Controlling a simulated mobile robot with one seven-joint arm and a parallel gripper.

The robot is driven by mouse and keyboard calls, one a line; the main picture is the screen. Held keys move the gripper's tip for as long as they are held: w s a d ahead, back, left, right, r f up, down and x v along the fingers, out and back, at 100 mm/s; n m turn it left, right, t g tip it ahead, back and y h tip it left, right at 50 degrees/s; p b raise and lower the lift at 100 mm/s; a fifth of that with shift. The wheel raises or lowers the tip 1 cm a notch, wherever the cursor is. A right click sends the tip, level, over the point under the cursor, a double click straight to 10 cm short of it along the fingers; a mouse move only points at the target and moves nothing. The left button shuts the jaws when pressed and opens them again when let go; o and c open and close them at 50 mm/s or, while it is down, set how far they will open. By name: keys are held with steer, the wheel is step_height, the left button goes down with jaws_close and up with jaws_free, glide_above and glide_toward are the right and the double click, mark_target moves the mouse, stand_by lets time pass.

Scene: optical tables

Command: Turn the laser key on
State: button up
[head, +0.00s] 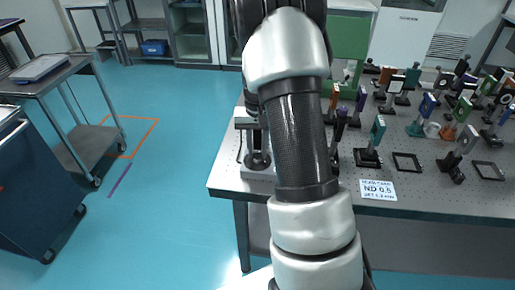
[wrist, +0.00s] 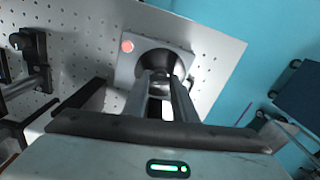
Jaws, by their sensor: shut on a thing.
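In the wrist view, a grey plate (wrist: 126,70) lies on the perforated table near its corner. It carries a round black key switch (wrist: 152,58) and a small red light or button (wrist: 128,46). My gripper (wrist: 166,84) reaches down over the black part, its two fingers close together and shut on the laser key. The key is mostly hidden between the fingers, so its angle cannot be told. In the head view, the plate (head: 262,174) shows at the table's left front corner, partly hidden behind my arm.
The optical table (head: 420,215) holds several mounted optics to the right of my arm. A grey cart (head: 62,100) stands at the left.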

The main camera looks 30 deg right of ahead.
steer(key=shift+m, duration=0.8)
steer(key=shift+w, duration=0.1)
steer(key=o, duration=1)
steer(key=shift+o, duration=0.2)
step_height(320, 180, up, 18)
steer(key=p, duration=0.1)
steer(key=shift+f, duration=0.25)
